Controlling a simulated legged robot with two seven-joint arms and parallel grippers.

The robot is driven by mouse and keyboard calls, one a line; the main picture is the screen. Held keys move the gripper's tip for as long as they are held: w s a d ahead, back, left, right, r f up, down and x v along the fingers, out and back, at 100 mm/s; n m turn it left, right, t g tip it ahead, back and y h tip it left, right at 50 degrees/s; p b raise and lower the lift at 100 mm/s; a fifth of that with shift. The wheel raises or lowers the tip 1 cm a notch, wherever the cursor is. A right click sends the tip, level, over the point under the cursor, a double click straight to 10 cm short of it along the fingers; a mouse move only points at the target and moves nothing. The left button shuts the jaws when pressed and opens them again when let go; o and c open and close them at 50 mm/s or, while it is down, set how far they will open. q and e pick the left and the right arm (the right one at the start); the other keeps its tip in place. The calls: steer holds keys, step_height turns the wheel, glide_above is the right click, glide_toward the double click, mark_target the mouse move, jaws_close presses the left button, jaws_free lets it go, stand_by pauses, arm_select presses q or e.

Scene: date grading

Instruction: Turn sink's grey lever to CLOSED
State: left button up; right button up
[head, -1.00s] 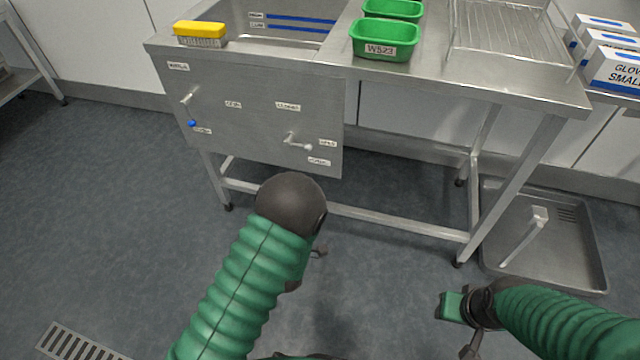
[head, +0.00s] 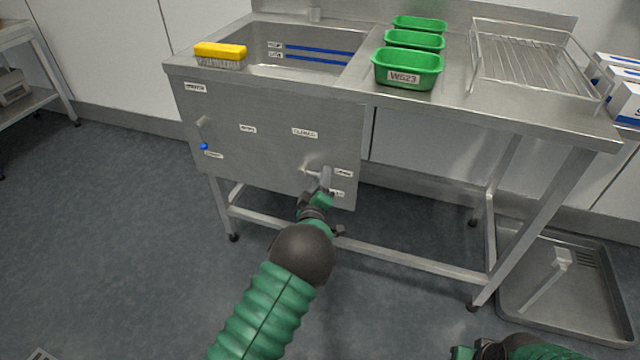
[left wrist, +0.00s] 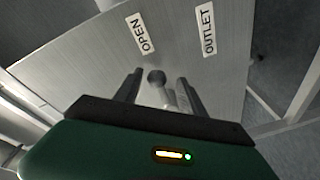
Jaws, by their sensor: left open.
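The sink's front panel (head: 270,160) carries a grey lever (head: 312,172) at its lower right. The lever points right, towards the OPEN label (head: 343,173); a label that seems to read CLOSED (head: 304,133) sits above it. My left gripper (head: 325,180) is open at the lever and hides its outer end. In the left wrist view the lever's round-ended grey bar (left wrist: 157,78) stands between the two open fingers, with no clear grip on it. My right gripper (head: 465,352) is mostly cut off at the bottom edge, so its jaws cannot be judged.
A second lever with a blue tip (head: 204,146) is at the panel's left. A yellow brush (head: 220,52), green tubs (head: 407,68) and a wire rack (head: 530,60) are on the steel top. A steel tray (head: 600,310) lies on the floor at right. Floor left of the sink is clear.

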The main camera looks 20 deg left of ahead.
arm_select(q)
steer(key=shift+d+r, duration=0.1)
steer(key=shift+d, duration=0.15)
steer(key=shift+c, duration=0.3)
steer(key=shift+a, duration=0.1)
jaws_close()
steer(key=shift+a, duration=0.1)
stand_by(0.8)
